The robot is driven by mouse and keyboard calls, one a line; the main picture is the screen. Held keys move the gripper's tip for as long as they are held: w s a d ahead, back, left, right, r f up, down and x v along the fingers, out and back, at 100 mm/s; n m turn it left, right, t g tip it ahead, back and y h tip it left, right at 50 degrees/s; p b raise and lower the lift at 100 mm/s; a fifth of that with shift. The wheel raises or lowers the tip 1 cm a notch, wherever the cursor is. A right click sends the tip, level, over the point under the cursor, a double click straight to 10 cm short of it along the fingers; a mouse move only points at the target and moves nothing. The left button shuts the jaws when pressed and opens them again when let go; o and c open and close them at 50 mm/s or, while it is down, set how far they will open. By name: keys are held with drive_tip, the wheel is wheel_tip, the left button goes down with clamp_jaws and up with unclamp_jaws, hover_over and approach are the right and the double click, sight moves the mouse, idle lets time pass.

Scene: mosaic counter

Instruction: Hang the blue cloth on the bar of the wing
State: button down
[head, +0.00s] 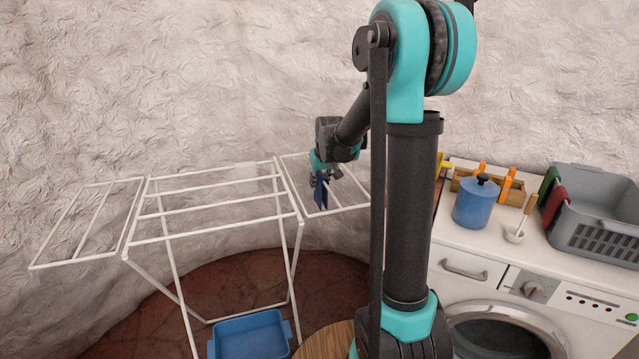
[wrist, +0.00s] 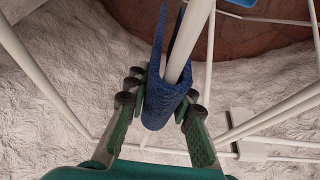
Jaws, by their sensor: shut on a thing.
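The blue cloth (head: 321,191) hangs down at the right wing (head: 343,211) of the white drying rack. In the wrist view the cloth (wrist: 156,108) is folded, with a part on each side of a white bar (wrist: 191,42) of the wing. The bar runs into the fold. My gripper (head: 327,174) is above the wing and shut on the cloth. In the wrist view my gripper's fingers (wrist: 162,98) press on the cloth from both sides near its fold. I cannot tell whether the cloth's weight rests on the bar.
A blue tub (head: 250,338) stands on the floor under the rack. To the right, a washing machine (head: 480,268) and counter carry a blue pot (head: 474,204), a ladle (head: 514,235) and a grey basket (head: 600,225) with red and green cloths over its edge. The rack's other bars are bare.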

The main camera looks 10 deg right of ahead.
drive_tip(key=c, duration=1.2)
unclamp_jaws()
